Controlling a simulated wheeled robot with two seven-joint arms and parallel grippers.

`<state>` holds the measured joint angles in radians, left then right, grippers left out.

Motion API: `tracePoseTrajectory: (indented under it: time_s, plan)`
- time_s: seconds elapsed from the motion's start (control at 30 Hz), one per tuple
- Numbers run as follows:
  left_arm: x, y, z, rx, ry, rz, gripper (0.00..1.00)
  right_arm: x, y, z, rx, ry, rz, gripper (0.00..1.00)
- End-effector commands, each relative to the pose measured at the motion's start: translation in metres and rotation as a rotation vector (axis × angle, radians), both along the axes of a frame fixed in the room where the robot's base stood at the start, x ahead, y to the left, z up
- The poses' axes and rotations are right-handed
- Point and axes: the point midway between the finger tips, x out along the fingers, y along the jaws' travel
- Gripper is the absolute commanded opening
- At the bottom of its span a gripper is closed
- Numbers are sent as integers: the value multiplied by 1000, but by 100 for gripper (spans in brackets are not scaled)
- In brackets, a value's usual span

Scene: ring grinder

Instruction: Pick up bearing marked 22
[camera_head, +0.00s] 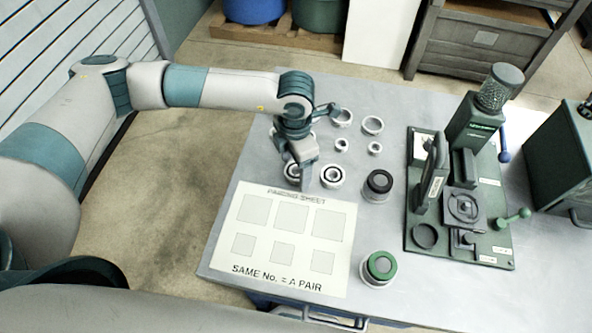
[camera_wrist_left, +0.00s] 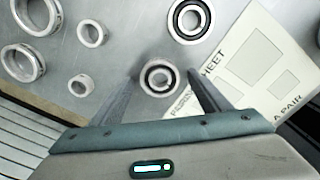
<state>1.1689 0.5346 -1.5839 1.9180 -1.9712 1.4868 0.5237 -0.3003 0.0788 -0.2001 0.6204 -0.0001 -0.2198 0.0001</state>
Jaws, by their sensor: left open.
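Two dark-centred bearings show, but no number can be read on either. One bearing (camera_head: 292,174) sits on the table at my left gripper (camera_head: 303,172), partly hidden by it. In the left wrist view this bearing (camera_wrist_left: 157,78) lies between the two spread fingertips (camera_wrist_left: 165,75), with nothing gripped. The other bearing (camera_head: 332,176) lies just right of the gripper; it also shows in the left wrist view (camera_wrist_left: 190,18), beside the pairing sheet. My left gripper is open, pointing down. My right gripper is not in view.
Several plain metal rings (camera_head: 372,125) lie behind the bearings. The pairing sheet (camera_head: 331,258) lies in front. A black-topped round piece (camera_head: 378,185) and a green-ringed one (camera_head: 379,268) stand right of it. The green grinder base (camera_head: 484,248) is further right.

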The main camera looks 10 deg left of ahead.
Motion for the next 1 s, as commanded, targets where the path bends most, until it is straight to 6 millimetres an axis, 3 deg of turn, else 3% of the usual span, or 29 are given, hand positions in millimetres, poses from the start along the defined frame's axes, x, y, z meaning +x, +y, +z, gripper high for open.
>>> tracePoseTrajectory:
  time_s: [0.03,0.2,0.23,0.67,0.93,1.0]
  plan:
    - [0,0,0,0,0,0,63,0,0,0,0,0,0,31]
    - [0,0,0,0,0,0,22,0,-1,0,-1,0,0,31]
    - [0,0,0,0,0,0,19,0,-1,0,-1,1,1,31]
    - [1,-1,7,-2,-2,0,19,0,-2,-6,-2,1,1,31]
    - [1,-1,40,-3,-6,-2,19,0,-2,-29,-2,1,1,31]
    - [-3,-17,46,-4,-2,-6,19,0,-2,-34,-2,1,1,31]
